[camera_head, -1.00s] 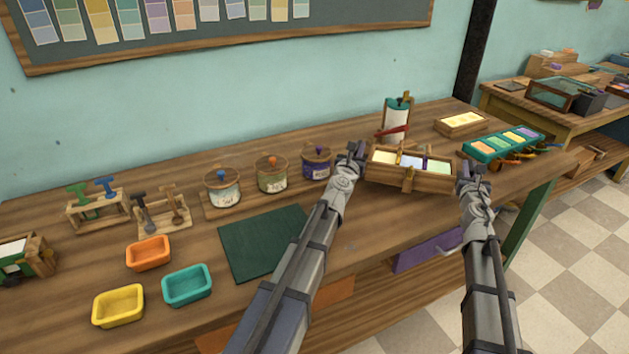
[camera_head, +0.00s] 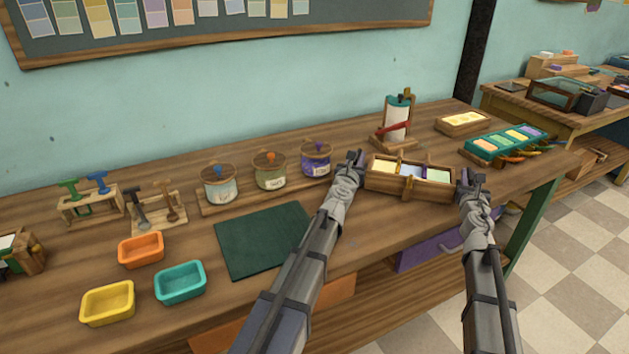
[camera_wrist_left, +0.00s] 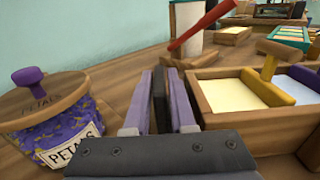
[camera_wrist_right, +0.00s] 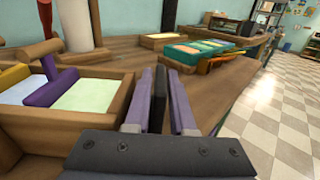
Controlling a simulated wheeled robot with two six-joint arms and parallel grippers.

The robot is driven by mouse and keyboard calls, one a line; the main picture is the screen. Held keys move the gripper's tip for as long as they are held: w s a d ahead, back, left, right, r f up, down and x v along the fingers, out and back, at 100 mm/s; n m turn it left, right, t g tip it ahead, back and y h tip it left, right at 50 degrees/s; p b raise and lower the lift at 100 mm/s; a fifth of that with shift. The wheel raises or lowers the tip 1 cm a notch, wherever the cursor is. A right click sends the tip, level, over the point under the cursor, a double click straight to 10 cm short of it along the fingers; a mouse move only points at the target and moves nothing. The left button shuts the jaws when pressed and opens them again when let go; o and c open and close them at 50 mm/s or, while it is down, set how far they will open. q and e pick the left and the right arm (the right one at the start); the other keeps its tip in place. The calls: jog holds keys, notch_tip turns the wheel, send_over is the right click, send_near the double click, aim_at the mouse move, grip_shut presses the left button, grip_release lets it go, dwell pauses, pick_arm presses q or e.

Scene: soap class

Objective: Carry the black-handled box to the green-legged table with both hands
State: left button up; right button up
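The wooden box (camera_head: 408,185) holds pale blocks in three compartments, with a yellow and a purple divider. It is at the right of the near table, low over or on its top; I cannot tell if it touches. My left gripper (camera_head: 353,159) is at its left end, and my right gripper (camera_head: 470,180) at its right end. In each wrist view a black upright piece, seemingly the handle, sits between the closed fingers: left wrist (camera_wrist_left: 160,98), right wrist (camera_wrist_right: 157,98). The near table has a green leg (camera_head: 528,222) at its right end.
Another table (camera_head: 510,102) is at the back right. Checkered floor (camera_head: 575,265) is clear at right.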

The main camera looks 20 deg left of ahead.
pick_arm(q)
jog(key=o, duration=0.3)
pick_arm(e)
jog(key=o, duration=0.3)
pick_arm(q)
jog(key=s, duration=1.2)
pick_arm(e)
jog(key=s, duration=1.2)
pick_arm(q)
jog(key=shift+r, duration=0.15)
pick_arm(e)
jog(key=shift+r, duration=0.15)
